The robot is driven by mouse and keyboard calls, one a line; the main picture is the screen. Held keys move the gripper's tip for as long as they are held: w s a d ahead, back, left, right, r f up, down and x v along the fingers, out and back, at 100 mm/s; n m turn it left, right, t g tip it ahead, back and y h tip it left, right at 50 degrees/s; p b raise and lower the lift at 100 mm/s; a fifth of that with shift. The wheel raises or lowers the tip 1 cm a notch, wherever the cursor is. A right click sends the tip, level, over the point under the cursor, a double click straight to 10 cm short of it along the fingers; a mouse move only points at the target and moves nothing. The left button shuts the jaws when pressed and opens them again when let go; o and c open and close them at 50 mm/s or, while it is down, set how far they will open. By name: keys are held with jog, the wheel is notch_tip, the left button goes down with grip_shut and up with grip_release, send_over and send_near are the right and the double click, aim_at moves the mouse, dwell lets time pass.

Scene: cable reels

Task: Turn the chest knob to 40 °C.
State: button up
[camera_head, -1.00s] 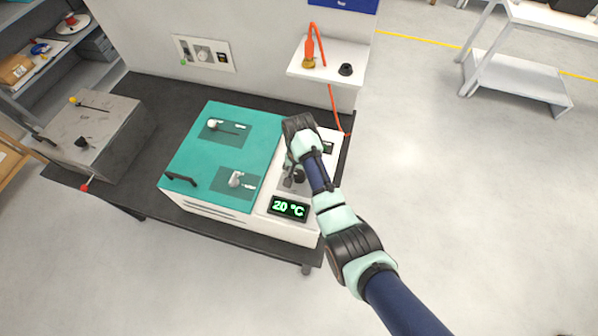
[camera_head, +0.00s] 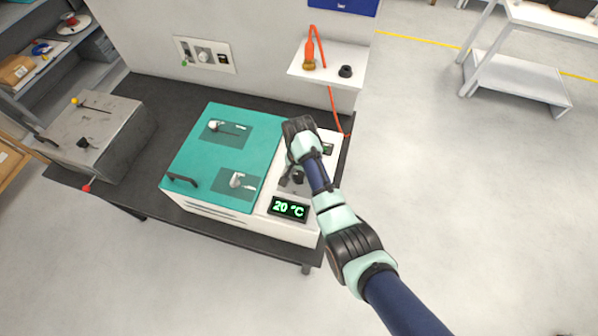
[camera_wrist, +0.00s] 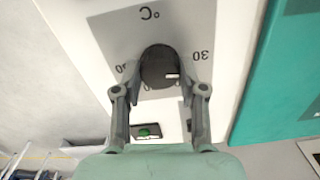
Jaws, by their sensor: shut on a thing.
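The teal and white chest (camera_head: 182,150) stands on the dark bench. Its black knob (camera_head: 298,178) is on the white panel on the right, above a display (camera_head: 290,208) reading 20 °C in green. Other scale numbers are partly hidden. My gripper (camera_head: 294,172) reaches down over the panel. In the wrist view my gripper (camera_wrist: 160,88) has a finger on either side of the knob and is shut on it; the exact contact is hard to see.
A green button (camera_wrist: 146,132) is near the knob in the wrist view. A grey box (camera_head: 98,125) stands left. A wall shelf (camera_head: 330,66) holds an orange tool behind.

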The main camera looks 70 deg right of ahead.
jog(key=m+p, duration=0.2)
jog(key=m, duration=0.3)
jog(key=shift+r, duration=0.15)
jog(key=shift+m+p, duration=0.75)
jog(key=shift+m, duration=1.75)
jog(key=o, duration=1.1)
jog(key=shift+o, duration=0.2)
notch_tip(320, 180, up, 12)
